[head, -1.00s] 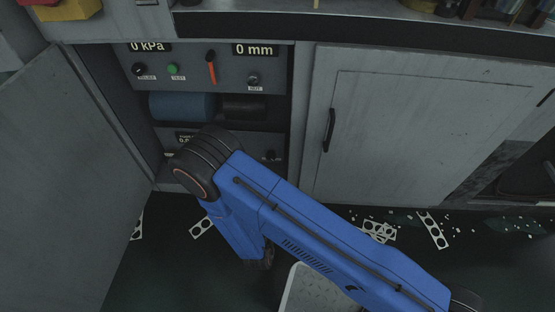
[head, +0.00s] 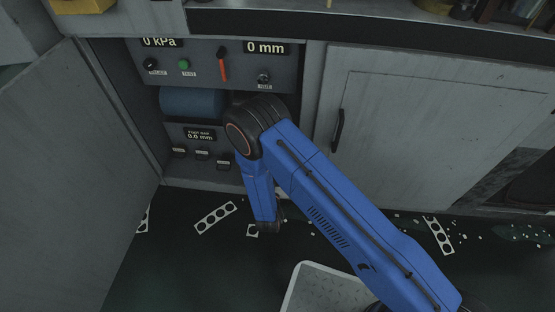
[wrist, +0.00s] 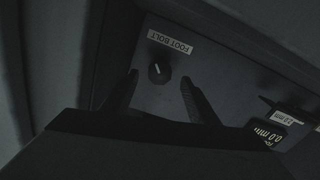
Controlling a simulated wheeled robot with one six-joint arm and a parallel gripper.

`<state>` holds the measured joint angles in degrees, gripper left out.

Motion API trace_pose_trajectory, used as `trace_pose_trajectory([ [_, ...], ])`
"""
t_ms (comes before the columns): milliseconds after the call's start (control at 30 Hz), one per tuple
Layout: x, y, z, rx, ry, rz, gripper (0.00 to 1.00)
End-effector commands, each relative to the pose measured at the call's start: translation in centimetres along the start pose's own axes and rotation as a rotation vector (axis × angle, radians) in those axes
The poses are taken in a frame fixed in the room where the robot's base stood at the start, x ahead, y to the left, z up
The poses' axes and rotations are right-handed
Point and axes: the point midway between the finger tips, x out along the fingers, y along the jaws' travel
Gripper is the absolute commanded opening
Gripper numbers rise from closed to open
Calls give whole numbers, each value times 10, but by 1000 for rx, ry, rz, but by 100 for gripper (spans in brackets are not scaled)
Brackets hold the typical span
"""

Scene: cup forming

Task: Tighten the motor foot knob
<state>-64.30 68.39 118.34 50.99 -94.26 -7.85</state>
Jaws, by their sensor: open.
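The motor foot knob (wrist: 159,72) is a small dark round knob with a pale pointer line, on a grey panel. A label reading FOOT BOLT (wrist: 172,47) shows beside it, upside down in the wrist view. My gripper (wrist: 158,82) is open, with one dark finger on each side of the knob in the picture. I cannot tell how far the tips are from the panel. In the head view my arm hides the knob and the gripper.
A lower panel (head: 198,152) has a display reading 0.0 mm and several small labelled parts. Above it are a blue cylinder (head: 190,102) and an upper panel with a green button (head: 184,64) and an orange lever (head: 222,66). An open door (head: 75,170) stands left. Punched strips (head: 215,217) litter the floor.

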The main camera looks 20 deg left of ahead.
Motion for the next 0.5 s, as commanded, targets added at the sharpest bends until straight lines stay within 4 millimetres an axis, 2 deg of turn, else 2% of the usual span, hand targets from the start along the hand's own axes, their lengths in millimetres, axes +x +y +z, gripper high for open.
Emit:
trace_pose_trajectory([
  [100, 19, 1, 0, 2, 1, 2, 54],
  [200, 29, 0, 0, 1, 0, 0, 54],
  [500, 41, 0, 0, 0, 0, 0, 54],
])
